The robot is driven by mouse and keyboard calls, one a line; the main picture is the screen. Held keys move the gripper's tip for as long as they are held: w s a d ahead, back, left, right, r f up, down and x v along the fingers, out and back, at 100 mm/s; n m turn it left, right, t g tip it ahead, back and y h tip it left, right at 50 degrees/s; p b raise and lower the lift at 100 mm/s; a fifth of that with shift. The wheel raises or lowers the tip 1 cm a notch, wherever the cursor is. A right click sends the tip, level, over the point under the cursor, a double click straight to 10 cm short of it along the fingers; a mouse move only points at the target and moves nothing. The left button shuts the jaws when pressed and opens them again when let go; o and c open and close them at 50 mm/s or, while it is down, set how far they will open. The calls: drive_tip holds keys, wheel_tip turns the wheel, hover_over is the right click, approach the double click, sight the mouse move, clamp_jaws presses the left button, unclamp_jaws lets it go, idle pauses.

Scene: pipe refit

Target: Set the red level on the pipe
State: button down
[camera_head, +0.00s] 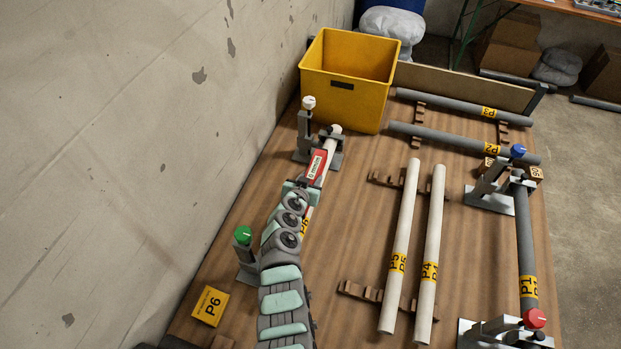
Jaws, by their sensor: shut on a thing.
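The red level (321,158), with a white label, is in line with the pale pipe P6 (335,130) on the left side of the table. My gripper (301,187) is shut on the level and covers its middle. The level appears on or just above the pipe; I cannot tell whether they touch. The fingertips are mostly hidden by my own wrist. The pipe's far end sits in a grey holder (337,160), and its near part is hidden behind my arm.
A white-knobbed clamp (308,103) and a green-knobbed clamp (243,236) stand left of the pipe, near the wall. A yellow bin (345,95) stands at the back. Pale pipes P5 (403,220) and P4 (433,220) lie to the right, and grey pipe P1 (524,235) beyond.

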drive_tip(key=shift+f+b, duration=1.85)
drive_tip(key=shift+b, duration=0.2)
drive_tip(key=shift+f+b, duration=0.4)
drive_tip(key=shift+b, duration=0.4)
idle(0.5)
drive_tip(key=c, duration=0.8)
unclamp_jaws()
drive_tip(key=shift+r, duration=0.1)
drive_tip(key=shift+s+a+r+p, duration=0.1)
drive_tip(key=shift+s+r+p, duration=0.2)
drive_tip(key=p+v, duration=0.2)
drive_tip(key=v, duration=0.8)
drive_tip(key=shift+f, duration=0.15)
